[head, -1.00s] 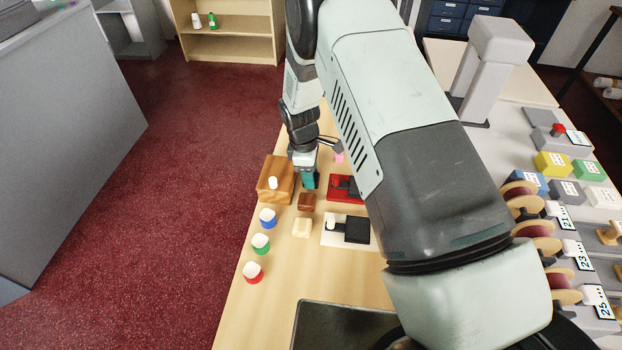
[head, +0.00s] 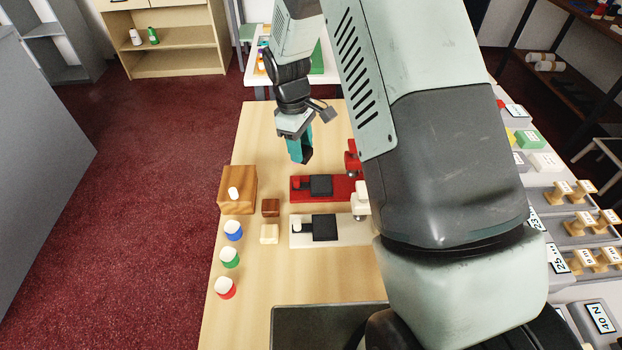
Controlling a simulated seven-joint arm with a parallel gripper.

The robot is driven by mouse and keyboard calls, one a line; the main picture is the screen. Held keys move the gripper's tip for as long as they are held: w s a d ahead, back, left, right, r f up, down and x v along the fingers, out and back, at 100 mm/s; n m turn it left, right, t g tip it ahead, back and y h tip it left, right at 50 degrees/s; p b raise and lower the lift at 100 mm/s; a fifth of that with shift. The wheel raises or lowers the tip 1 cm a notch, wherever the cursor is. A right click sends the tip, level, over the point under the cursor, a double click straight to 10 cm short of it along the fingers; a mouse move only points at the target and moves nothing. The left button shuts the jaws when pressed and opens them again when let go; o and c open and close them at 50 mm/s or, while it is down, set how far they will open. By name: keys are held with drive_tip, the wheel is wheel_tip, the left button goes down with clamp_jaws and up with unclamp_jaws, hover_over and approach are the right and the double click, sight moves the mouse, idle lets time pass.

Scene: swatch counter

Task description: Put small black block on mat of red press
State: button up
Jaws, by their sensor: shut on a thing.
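My gripper (head: 302,158) has teal fingers and hangs above the table, behind and a little left of the red press. It is shut on a small dark thing at its fingertips, which looks like the small black block (head: 307,157); the fingers hide most of it. The red press (head: 339,196) stands on the table with a square black mat (head: 321,185) on its base. The mat looks bare. My arm covers the right end of the press.
A white press (head: 337,241) with its own black mat stands in front of the red one. Table behind the red press is clear.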

drive_tip(key=d+m, duration=0.3)
drive_tip(key=d, duration=0.1)
hover_over(322, 184)
wheel_tip(322, 184, down, 5)
drive_tip(key=shift+w+a+r, duration=0.1)
drive_tip(key=shift+a+r, duration=0.05)
drive_tip(key=shift+r, duration=0.05)
drive_tip(key=shift+f, duration=2.2)
drive_tip(key=shift+f, duration=0.1)
drive_tip(key=o, duration=1)
drive_tip(key=shift+o, duration=0.2)
